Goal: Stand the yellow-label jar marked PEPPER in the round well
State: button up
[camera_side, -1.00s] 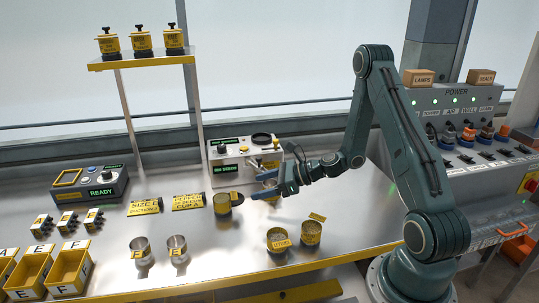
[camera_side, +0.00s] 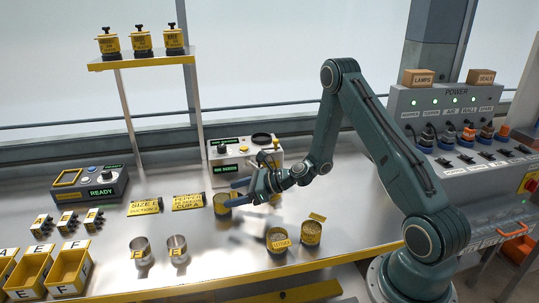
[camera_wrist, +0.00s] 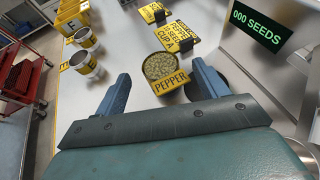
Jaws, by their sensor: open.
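The yellow-label jar marked PEPPER (camera_wrist: 160,68) stands upright on the bench, open-topped and full of pale seeds. In the side view the jar (camera_side: 221,207) is partly behind a finger. My gripper (camera_side: 236,193) is open and empty, its blue fingers pointing left toward the jar. In the wrist view the jar lies ahead, between the lines of my fingertips (camera_wrist: 160,76), with no clear contact. A dark round shape (camera_wrist: 207,86) shows beside the jar, partly hidden by the right finger. A black ring (camera_side: 262,138) is on top of the seeder; I cannot tell which is the round well.
The seeder (camera_wrist: 262,70), reading 000 SEEDS, stands close to the right of the jar. Two jars, one (camera_side: 278,240) and another (camera_side: 312,232), stand near the front edge. Two metal cups (camera_side: 141,252) are front left. Signs (camera_side: 188,202) lie left of the jar.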

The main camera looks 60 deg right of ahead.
aim_at(221, 197)
jog(key=shift+x, duration=2.6)
jog(key=c, duration=1.2)
jog(key=shift+o, duration=0.2)
jog(key=shift+r, duration=0.15)
notch_tip(221, 197, up, 20)
